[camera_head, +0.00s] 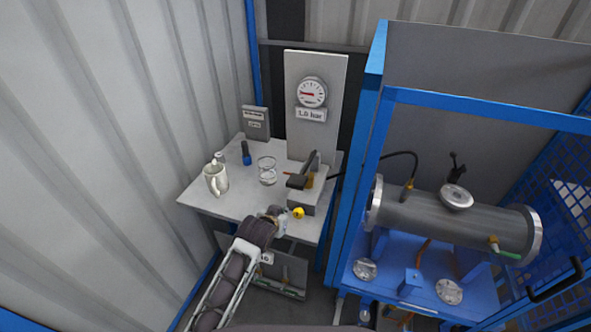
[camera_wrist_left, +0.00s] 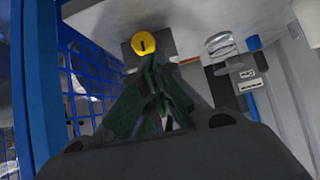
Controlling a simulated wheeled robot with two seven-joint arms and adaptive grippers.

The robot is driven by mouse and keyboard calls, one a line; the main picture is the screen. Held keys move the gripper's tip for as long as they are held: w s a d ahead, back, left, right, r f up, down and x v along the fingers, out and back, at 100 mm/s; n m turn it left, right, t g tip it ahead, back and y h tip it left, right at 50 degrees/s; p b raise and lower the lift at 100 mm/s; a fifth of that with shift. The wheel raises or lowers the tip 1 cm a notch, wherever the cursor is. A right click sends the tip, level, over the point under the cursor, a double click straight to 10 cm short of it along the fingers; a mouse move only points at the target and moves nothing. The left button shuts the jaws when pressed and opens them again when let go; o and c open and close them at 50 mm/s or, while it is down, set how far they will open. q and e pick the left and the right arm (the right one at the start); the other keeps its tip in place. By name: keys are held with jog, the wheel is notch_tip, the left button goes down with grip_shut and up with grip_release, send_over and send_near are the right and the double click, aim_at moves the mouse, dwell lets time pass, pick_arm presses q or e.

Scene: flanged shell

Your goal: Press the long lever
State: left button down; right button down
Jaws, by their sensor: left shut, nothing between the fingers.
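A small grey pump block (camera_head: 305,198) stands at the right front of the white table. A dark lever (camera_head: 310,162) with a dark flat pad (camera_head: 297,181) rises on top of it. A yellow knob (camera_head: 298,213) is on the block's front. My left gripper (camera_head: 281,217) is at the table's front edge, just left of the knob and lower than the lever. In the left wrist view its fingers (camera_wrist_left: 158,62) are shut and empty, pointing towards the yellow knob (camera_wrist_left: 143,44). The lever cannot be made out in that view. My right gripper is not in view.
On the table (camera_head: 237,202) are a white jug (camera_head: 216,179), a glass (camera_head: 267,171) and a blue-black torch-like item (camera_head: 246,154). A gauge (camera_head: 312,92) marked 1.0 bar hangs behind. A blue frame post (camera_head: 350,180) stands close to the right, around a grey cylinder (camera_head: 440,222).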

pick_arm(q)
notch_tip(320, 180, up, 22)
jog(key=s+d+t+h+p, duration=0.1)
jog(key=d+t, duration=0.1)
jog(key=shift+d+f+t, duration=0.15)
jog(key=shift+f+t, duration=0.05)
jog(key=shift+t, duration=0.1)
jog(key=shift+w+p, duration=0.1)
jog(key=shift+p, duration=0.2)
jog(key=p, duration=0.2)
send_over(297, 180)
jog(key=shift+w+d+f, duration=0.1)
jog(key=shift+w+f, duration=0.1)
jog(key=shift+f, duration=0.9)
jog(key=shift+w+f, duration=0.15)
jog(key=shift+f, duration=0.95)
jog(key=shift+s+f+p, duration=0.2)
jog(key=shift+s+f, duration=0.05)
jog(key=shift+f, duration=0.75)
jog(key=shift+s+f+p, duration=0.15)
jog(key=shift+s+f, duration=0.05)
jog(key=shift+f, duration=0.75)
